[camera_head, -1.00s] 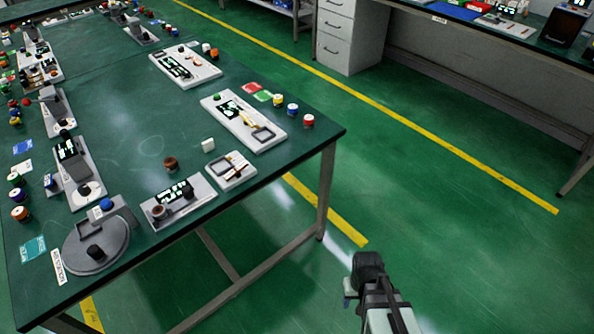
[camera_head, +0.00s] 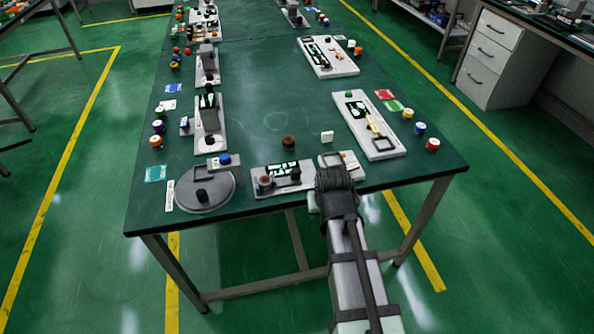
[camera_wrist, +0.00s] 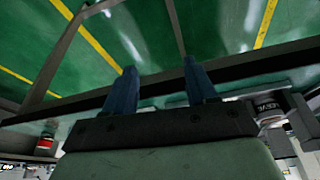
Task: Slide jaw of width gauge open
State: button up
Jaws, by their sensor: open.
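No station label is readable, so I cannot tell for sure which one is the width gauge. A long white panel (camera_head: 387,150) on the table's right side carries a dark screen, a yellow bar and a dark square frame. A smaller pale plate (camera_head: 329,159) with thin brass-coloured parts lies at the near edge, partly hidden by my arm. In the head view my wrist is at the table's near edge, over this plate, and hides the fingers. In the wrist view my gripper (camera_wrist: 160,65) has two blue fingers apart, with nothing between them.
A grey station (camera_head: 282,177) with a screen and knobs is left of my wrist, then a round grey turntable (camera_head: 207,188). Coloured cylinders, such as the red-topped one (camera_head: 433,145), stand along the right. The table's centre (camera_head: 262,90) is mostly clear.

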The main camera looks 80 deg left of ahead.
jog(key=n+y, duration=0.1)
send_near(296, 170)
jog(key=s+d+f, duration=0.1)
jog(key=d+f, duration=0.2)
jog(key=d, duration=0.1)
jog(key=a+r, duration=0.3)
jog(key=r, duration=0.4)
jog(key=shift+m, duration=0.9)
jog(key=x, duration=1.4)
jog(key=shift+w+d+f, duration=0.3)
jog(key=shift+w+d, duration=0.05)
grip_shut()
